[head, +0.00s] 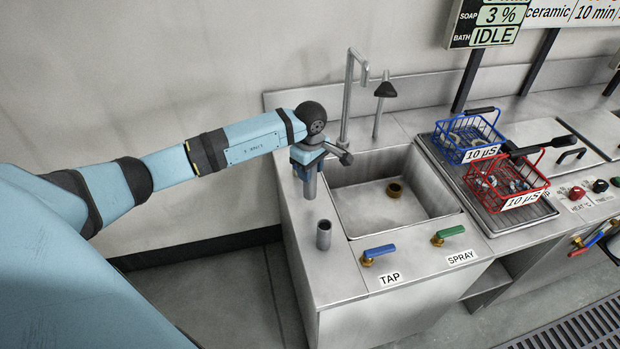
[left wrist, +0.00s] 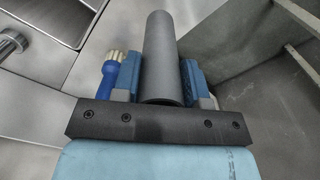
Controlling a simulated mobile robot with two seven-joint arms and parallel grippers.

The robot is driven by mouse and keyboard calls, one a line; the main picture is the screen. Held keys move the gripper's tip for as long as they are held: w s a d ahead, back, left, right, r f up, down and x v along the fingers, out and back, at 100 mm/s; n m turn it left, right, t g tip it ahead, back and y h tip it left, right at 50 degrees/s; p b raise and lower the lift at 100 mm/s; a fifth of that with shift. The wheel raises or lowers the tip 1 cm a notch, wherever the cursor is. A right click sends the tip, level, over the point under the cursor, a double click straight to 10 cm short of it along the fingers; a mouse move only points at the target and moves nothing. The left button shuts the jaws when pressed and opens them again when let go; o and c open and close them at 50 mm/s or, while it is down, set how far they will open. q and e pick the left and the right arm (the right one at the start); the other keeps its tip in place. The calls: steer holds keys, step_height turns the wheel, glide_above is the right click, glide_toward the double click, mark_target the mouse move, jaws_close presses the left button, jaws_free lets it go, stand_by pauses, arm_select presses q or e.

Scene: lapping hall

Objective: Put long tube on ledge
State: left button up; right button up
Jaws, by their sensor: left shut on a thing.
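My left gripper (head: 310,188) points down over the steel ledge (head: 305,262) at the left of the sink. In the left wrist view its blue fingers (left wrist: 160,80) are shut on a long grey tube (left wrist: 161,50), which runs out away from the palm. In the head view I cannot clearly tell the held tube from the fingers, nor whether its end touches the ledge. A shorter grey tube (head: 323,236) stands upright and open-topped on the ledge, in front of the gripper. My right gripper is not in view.
The sink basin (head: 365,207) lies right of the gripper, with a gooseneck faucet (head: 349,90) behind. Blue tap (head: 380,251) and green spray (head: 450,232) levers sit at the front. Blue (head: 468,135) and red (head: 507,183) wire baskets stand farther right.

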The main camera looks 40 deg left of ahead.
arm_select(q)
step_height(320, 180, down, 4)
steer(key=shift+r, duration=0.2)
steer(key=shift+f, duration=0.15)
steer(key=shift+f, duration=0.1)
steer(key=shift+f, duration=0.15)
steer(key=o, duration=1)
steer(key=shift+r, duration=0.2)
